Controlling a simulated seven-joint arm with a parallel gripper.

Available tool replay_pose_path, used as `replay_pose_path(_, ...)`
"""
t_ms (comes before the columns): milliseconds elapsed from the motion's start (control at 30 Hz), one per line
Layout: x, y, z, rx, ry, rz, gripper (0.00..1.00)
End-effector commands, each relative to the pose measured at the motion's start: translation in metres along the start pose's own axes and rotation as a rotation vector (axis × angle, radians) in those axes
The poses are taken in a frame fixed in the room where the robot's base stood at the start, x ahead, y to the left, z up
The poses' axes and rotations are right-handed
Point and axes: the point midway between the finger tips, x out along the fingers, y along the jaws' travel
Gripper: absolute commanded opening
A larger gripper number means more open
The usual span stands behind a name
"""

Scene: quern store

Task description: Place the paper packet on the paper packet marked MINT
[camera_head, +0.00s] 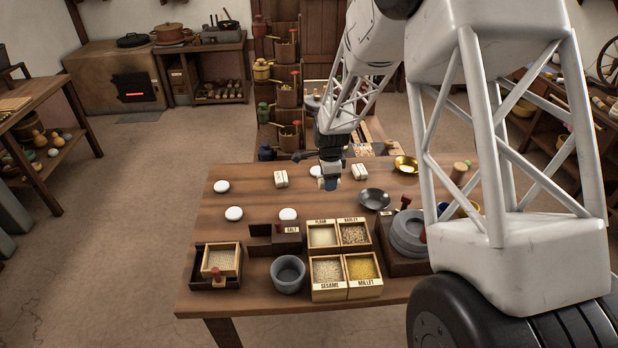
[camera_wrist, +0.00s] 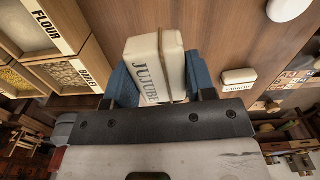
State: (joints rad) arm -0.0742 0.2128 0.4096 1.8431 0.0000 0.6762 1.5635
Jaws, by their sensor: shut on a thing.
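My gripper (camera_head: 330,182) is above the table, between two pale paper packets. In the wrist view its blue fingers (camera_wrist: 160,80) are shut on a cream paper packet marked JUJUBE (camera_wrist: 146,62). In the head view the held packet is mostly hidden by the gripper. Another packet (camera_head: 360,172) lies right of the gripper. I cannot tell which one is marked MINT.
Open boxes of flour (camera_head: 322,235), barley (camera_head: 354,233), sesame (camera_head: 327,270) and millet (camera_head: 362,268) stand nearer the front. A dark bowl (camera_head: 374,199) and a brass bowl (camera_head: 406,164) are to the right. White discs (camera_head: 234,213) lie left. Bare tabletop surrounds the left packet.

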Motion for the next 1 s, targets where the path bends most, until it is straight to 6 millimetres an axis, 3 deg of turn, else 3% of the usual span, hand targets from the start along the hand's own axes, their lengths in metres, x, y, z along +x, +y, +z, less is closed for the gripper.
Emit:
replay_pose_path(167,0.002,-0.001,0.019,0.009,0.000,0.000,0.28)
replay_pose_path(600,0.013,0.004,0.099,0.062,0.000,0.000,0.28)
replay_pose_path(800,0.016,0.006,0.118,0.078,0.000,0.000,0.28)
replay_pose_path(1000,0.017,0.006,0.121,0.081,0.000,-0.001,0.28)
